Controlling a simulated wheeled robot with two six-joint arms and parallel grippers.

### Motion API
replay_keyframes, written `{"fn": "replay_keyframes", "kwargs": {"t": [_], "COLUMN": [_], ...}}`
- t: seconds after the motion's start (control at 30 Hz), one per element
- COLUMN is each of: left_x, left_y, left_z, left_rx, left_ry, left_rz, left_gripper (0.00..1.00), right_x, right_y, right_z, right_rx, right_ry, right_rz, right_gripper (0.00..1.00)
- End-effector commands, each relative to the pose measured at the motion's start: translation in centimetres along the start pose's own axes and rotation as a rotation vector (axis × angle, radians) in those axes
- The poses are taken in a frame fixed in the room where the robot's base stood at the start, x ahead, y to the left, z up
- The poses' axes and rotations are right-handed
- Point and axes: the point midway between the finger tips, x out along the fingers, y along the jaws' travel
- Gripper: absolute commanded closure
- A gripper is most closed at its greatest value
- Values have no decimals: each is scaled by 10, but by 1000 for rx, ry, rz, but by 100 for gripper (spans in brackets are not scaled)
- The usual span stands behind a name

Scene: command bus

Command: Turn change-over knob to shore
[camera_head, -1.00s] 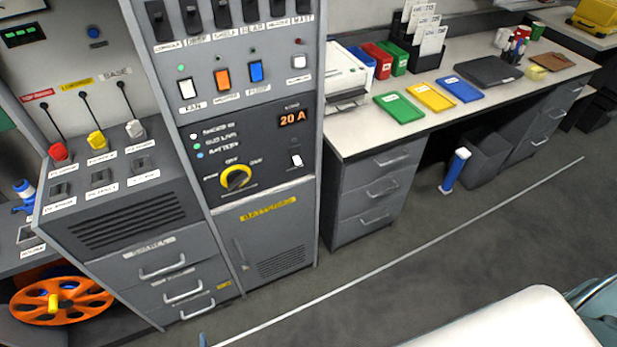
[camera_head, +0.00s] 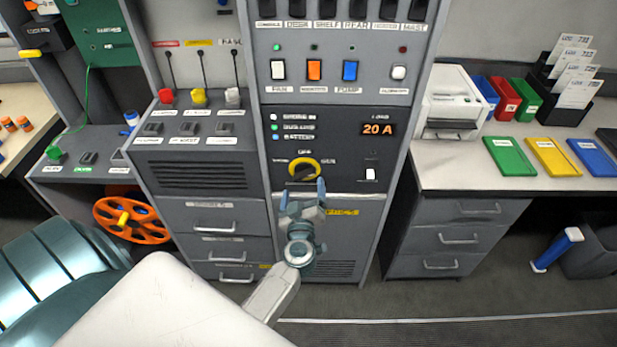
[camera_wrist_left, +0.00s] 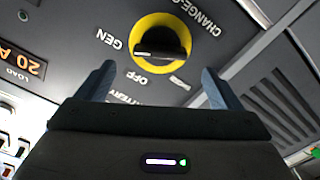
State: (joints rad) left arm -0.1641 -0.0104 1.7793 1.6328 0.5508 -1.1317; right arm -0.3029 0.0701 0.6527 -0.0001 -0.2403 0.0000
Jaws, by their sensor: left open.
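The change-over knob (camera_head: 304,170) is a black knob on a yellow ring, low on the grey panel. Its label reads OFF above and GEN to the right in the head view. In the left wrist view the knob (camera_wrist_left: 160,42) appears upside down, its dark bar roughly level; I cannot tell which mark it points to. My left gripper (camera_head: 302,192) is open and empty, just below the knob in the head view. In the left wrist view its two blue fingers (camera_wrist_left: 158,70) stand apart, apparently short of the knob. My right gripper is not in view.
Rocker switches (camera_head: 314,70) and a 20 A display (camera_head: 378,129) sit above the knob. A drawer unit (camera_head: 205,215) with an orange reel (camera_head: 130,218) stands left. A desk (camera_head: 465,172) with coloured trays stands right. The floor (camera_head: 450,300) in front is clear.

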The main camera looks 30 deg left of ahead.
Motion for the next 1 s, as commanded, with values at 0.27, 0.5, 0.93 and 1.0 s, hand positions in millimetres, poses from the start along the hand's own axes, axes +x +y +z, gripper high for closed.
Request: {"fn": "replay_keyframes", "kwargs": {"t": [0.27,0.5,0.93,1.0], "left_x": [44,54,53,53], "left_y": [0,0,0,0], "left_z": [0,0,1,1], "left_rx": [0,0,0,0], "left_ry": [0,0,-1,-1], "left_rz": [2,1,1,1], "left_gripper": [13,13,57,57], "right_x": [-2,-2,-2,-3], "right_y": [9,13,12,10], "right_z": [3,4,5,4], "right_rx": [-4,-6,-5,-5], "right_ry": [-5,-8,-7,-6], "right_rz": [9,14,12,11], "right_gripper": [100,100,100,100]}}
